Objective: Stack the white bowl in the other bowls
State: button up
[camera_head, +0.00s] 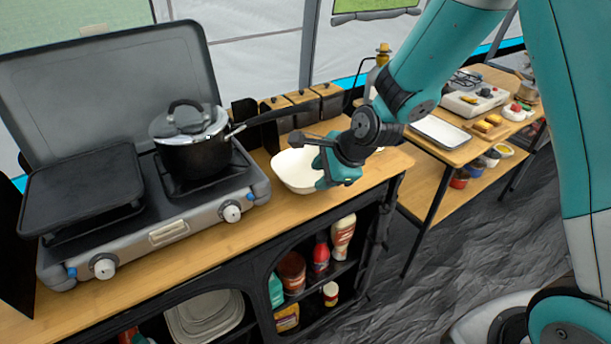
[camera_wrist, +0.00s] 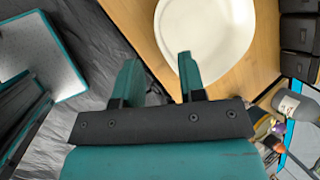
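The white bowl (camera_head: 290,170) is upright on the wooden counter, right of the stove. My gripper (camera_head: 336,172) is at the bowl's right side and hides part of its rim. In the wrist view the bowl (camera_wrist: 222,30) lies ahead of the fingers. My gripper (camera_wrist: 158,66) is open there, its fingers well apart. The right finger overlaps the bowl's near rim, and the left finger is outside it. Whether a finger touches the bowl I cannot tell. Pale stacked dishes (camera_head: 205,318) sit on the shelf below the counter; whether they are the other bowls is unclear.
A gas stove (camera_head: 150,215) carries a lidded black pot (camera_head: 192,150), whose handle reaches toward the bowl. Canisters (camera_head: 302,105) stand behind the bowl. Bottles (camera_head: 342,235) fill the shelf below. A second table at right holds a white tray (camera_head: 440,132) and food.

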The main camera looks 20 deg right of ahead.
aim_at(303, 192)
jog(key=shift+d+p+x, duration=0.2)
jog(key=shift+p+x, duration=0.6)
jog(key=shift+x, duration=2.95)
grip_shut()
